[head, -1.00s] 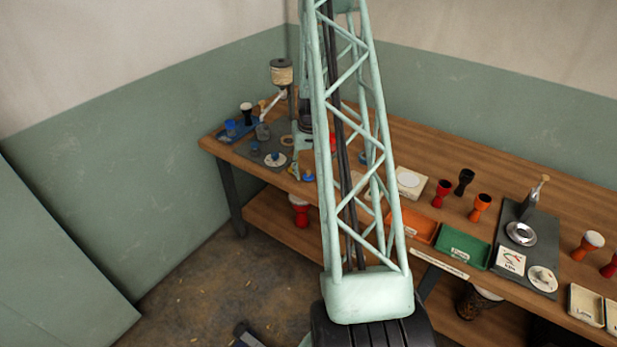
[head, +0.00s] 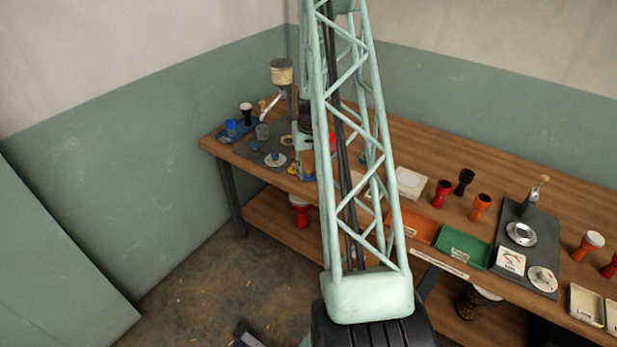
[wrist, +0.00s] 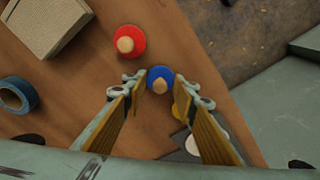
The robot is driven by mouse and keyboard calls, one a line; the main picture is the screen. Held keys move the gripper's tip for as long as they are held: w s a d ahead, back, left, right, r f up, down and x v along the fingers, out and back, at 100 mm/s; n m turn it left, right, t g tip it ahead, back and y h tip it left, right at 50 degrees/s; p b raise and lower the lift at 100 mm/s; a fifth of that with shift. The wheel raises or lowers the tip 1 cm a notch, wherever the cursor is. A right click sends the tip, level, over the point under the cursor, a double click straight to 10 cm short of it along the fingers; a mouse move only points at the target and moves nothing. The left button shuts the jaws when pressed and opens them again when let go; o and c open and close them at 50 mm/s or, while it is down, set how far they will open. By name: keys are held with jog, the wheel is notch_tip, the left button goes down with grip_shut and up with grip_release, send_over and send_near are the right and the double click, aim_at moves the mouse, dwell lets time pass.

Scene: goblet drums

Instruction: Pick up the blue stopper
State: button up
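The blue stopper (wrist: 160,77) has a round blue top with a tan wooden knob and rests on the wooden bench. In the head view it is a small blue spot (head: 308,178) near the bench's front edge. My gripper (wrist: 161,86) is open, with one finger on each side of the stopper in the wrist view. The stopper shows between the fingertips with a gap on both sides. I cannot tell how far the tips are above the bench. In the head view my arm's lattice hides part of this area.
A red stopper (wrist: 128,42) stands close by, beyond the left fingertip. A blue ring (wrist: 17,95) and a beige block (wrist: 48,22) lie farther left. A yellow item (wrist: 179,108) is partly hidden behind the right finger. The bench edge drops to the floor at right.

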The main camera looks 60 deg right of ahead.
aim_at(308, 171)
jog(key=shift+r, duration=0.15)
jog(key=shift+r, duration=1.5)
jog(key=shift+a+r, duration=0.15)
jog(key=shift+r, duration=0.05)
jog(key=s+a+r, duration=0.1)
jog(key=s+a, duration=0.2)
jog(key=a, duration=1.2)
jog(key=shift+a+r, duration=0.15)
jog(key=shift+r, duration=0.05)
